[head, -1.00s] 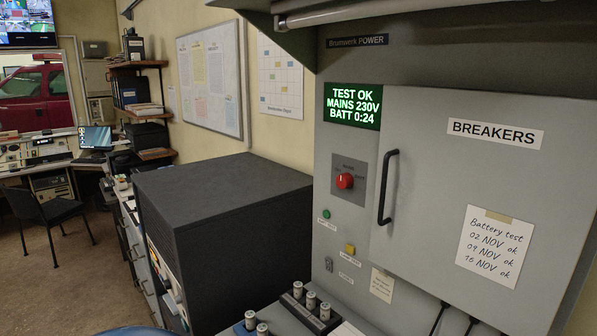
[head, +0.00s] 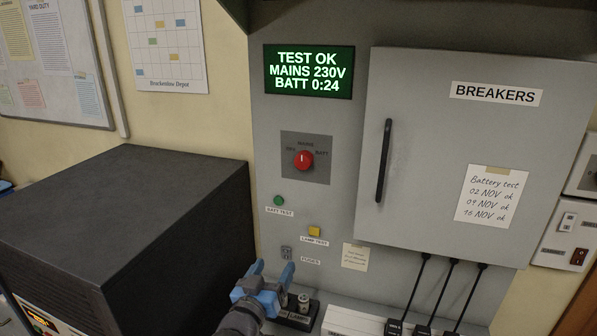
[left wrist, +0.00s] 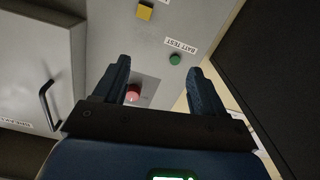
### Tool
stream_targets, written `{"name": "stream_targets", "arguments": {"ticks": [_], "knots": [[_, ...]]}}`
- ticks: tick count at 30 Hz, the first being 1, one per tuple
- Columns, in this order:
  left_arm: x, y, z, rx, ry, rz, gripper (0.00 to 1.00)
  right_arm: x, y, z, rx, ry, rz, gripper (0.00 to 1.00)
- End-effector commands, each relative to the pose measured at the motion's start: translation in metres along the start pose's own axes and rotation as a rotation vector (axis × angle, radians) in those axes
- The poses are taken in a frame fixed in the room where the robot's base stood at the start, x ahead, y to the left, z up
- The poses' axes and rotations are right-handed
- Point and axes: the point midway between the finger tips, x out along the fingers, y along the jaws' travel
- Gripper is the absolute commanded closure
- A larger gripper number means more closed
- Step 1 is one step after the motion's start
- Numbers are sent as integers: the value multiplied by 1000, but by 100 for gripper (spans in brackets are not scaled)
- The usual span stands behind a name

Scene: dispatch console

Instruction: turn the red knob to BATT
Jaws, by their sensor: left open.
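The red knob (head: 304,159) sits on a dark square plate (head: 318,172) on the grey power panel. Its white mark points up, toward MAINS; BATT is printed at the plate's right, and the left label is too small to read surely. My left gripper (head: 272,270) is open and empty, below the knob and apart from it, near the panel's foot. In the left wrist view the knob (left wrist: 133,94) shows between the open fingers (left wrist: 160,68), nearer the left one in the picture. My right gripper is not in view.
A green BATT TEST button (head: 279,200) and a yellow LAMP TEST button (head: 314,231) lie below the knob. The breaker door's black handle (head: 383,160) stands out at its right. A dark cabinet (head: 120,220) stands at the left. The display (head: 309,72) reads TEST OK.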

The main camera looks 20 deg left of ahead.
Motion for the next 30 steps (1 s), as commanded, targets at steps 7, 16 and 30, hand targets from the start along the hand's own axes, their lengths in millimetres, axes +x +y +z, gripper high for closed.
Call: {"name": "stream_targets", "arguments": {"ticks": [7, 16, 30], "knots": [[46, 18, -106, -22, 12, 37, 29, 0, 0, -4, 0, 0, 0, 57], [57, 31, -181, -25, 0, 60, 29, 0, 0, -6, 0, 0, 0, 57], [98, 38, -195, -26, -8, 66, 29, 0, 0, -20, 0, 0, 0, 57]]}}
